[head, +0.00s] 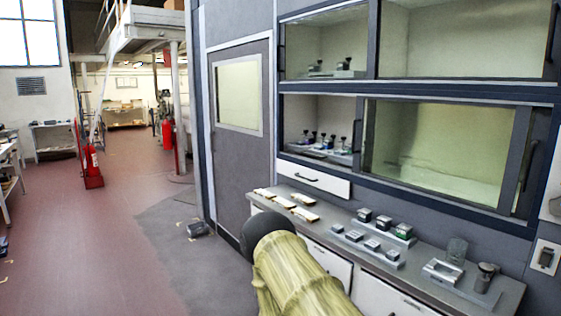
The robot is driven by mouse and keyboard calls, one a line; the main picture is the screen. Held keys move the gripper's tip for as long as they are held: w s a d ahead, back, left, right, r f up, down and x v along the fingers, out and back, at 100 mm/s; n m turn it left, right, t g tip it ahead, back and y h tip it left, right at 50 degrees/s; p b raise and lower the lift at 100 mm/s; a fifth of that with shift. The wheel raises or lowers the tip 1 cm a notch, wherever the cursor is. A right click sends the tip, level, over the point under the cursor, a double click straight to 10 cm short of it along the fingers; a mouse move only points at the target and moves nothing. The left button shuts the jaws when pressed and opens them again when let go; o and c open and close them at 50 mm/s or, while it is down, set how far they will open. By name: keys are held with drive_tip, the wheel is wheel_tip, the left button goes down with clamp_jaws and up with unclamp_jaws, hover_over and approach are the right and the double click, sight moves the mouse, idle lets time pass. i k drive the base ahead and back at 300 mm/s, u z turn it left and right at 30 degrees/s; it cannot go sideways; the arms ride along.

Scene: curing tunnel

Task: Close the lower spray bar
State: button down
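I cannot single out a part that is plainly the lower spray bar. The cabinet wall on the right has an upper and a lower glazed bay. The lower bay's sliding pane (435,150) covers its right part, with a dark handle (530,160) near the right edge. The left part of the lower bay shows a rack (325,150) of several small dark-topped fittings. The upper bay (460,40) holds a similar small rack (335,71) at left. My gripper is not in view.
A grey bench (340,213) under the bays carries pale blocks (304,214), racks of dark-topped pieces (367,248) and a tray with a dark-capped jar (486,275). A dark object (198,229) lies on the floor. Open floor (110,230) stretches left.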

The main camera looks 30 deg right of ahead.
sight(327, 154)
drive_tip(key=z, duration=0.05)
drive_tip(key=i, duration=1)
drive_tip(key=z, duration=0.85)
